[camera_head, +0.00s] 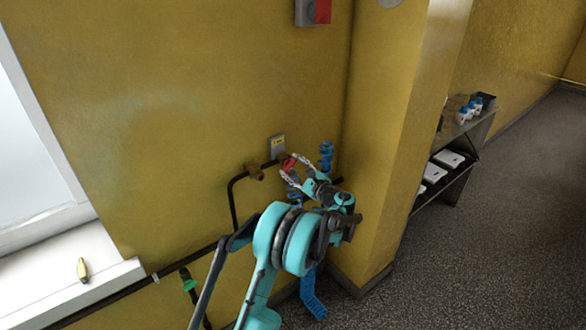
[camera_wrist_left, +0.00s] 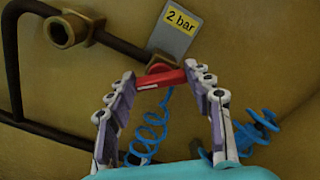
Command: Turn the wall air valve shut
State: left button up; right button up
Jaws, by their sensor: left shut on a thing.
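The wall air valve has a red handle (camera_wrist_left: 161,80) on a brass body (camera_wrist_left: 163,62), below a grey tag (camera_wrist_left: 177,32) reading "2 bar". In the head view the red handle (camera_head: 289,162) sits on the dark pipe by the corner. My left gripper (camera_wrist_left: 163,82) is shut on the red handle, a finger at each end of it. In the left wrist view the handle lies nearly level across the picture. In the head view the left gripper (camera_head: 290,166) partly covers the valve. My right gripper is not in view.
A dark pipe with a brass fitting (camera_head: 255,170) runs along the yellow wall. Blue coiled hoses (camera_head: 326,156) hang by the valve. A wall corner juts out on the right, with a shelf (camera_head: 455,150) beyond. A small yellow object (camera_head: 82,270) lies on the white sill.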

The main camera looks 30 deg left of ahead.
pick_arm(q)
jog(key=n, duration=0.5)
jog(key=shift+f+n, duration=0.1)
jog(key=shift+n, duration=0.2)
jog(key=shift+s+n+b, duration=0.1)
jog(key=shift+n+b, duration=0.2)
jog(key=shift+n, duration=1.9)
jog(key=o, duration=1.1)
jog(key=shift+a+f, duration=0.1)
jog(key=shift+o, duration=0.2)
jog(key=v, duration=1.2)
